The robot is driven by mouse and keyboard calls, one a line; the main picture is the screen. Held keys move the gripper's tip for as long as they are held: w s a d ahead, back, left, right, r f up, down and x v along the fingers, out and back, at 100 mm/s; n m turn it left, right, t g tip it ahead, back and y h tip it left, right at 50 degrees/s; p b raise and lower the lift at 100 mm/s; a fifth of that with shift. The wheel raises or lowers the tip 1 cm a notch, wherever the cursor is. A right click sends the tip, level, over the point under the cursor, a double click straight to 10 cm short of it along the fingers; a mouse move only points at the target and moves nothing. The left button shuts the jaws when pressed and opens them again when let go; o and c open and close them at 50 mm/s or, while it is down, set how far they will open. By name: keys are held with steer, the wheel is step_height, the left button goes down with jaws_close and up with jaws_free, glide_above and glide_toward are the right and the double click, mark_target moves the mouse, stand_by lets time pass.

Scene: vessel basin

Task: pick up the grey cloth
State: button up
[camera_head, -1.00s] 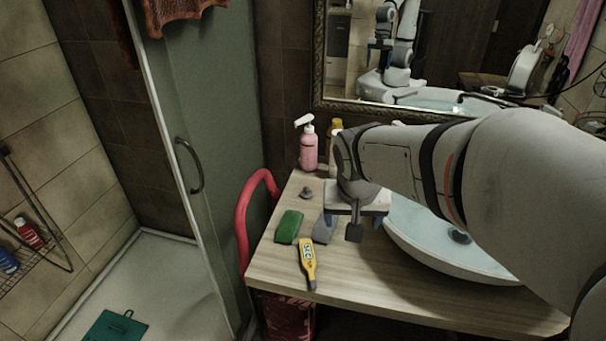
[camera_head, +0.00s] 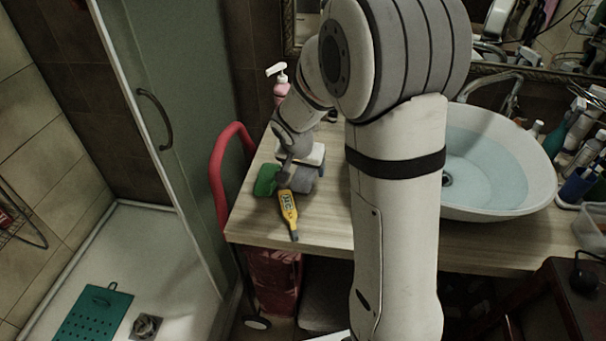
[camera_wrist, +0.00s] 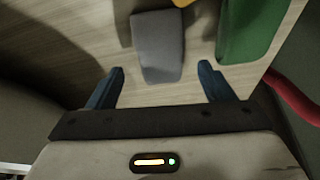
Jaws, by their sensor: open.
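The grey cloth (camera_wrist: 158,45) is a small folded block lying on the wooden counter, seen in the wrist view ahead of the jaws and between their lines. In the head view the grey cloth (camera_head: 303,184) shows partly, beside the green item and below my gripper. My gripper (camera_wrist: 160,72) is open, with its two blue fingers apart on either side of the cloth's near end and nothing held between them. In the head view my gripper (camera_head: 302,160) hangs over the cloth. Whether the fingers touch the counter cannot be told.
A green item (camera_head: 265,180) lies close left of the cloth, and a yellow labelled device (camera_head: 289,214) lies in front. A pink pump bottle (camera_head: 280,85) stands behind. The white basin (camera_head: 500,165) is to the right. A red rail (camera_head: 217,165) borders the counter's left end.

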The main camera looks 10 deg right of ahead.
mark_target(304, 172)
steer(key=shift+x, duration=1.55)
steer(key=shift+a, duration=0.1)
steer(key=shift+c, duration=0.2)
steer(key=c, duration=1)
step_height(304, 172, up, 10)
steer(key=shift+r, duration=0.1)
steer(key=o, duration=0.4)
steer(key=c, duration=0.3)
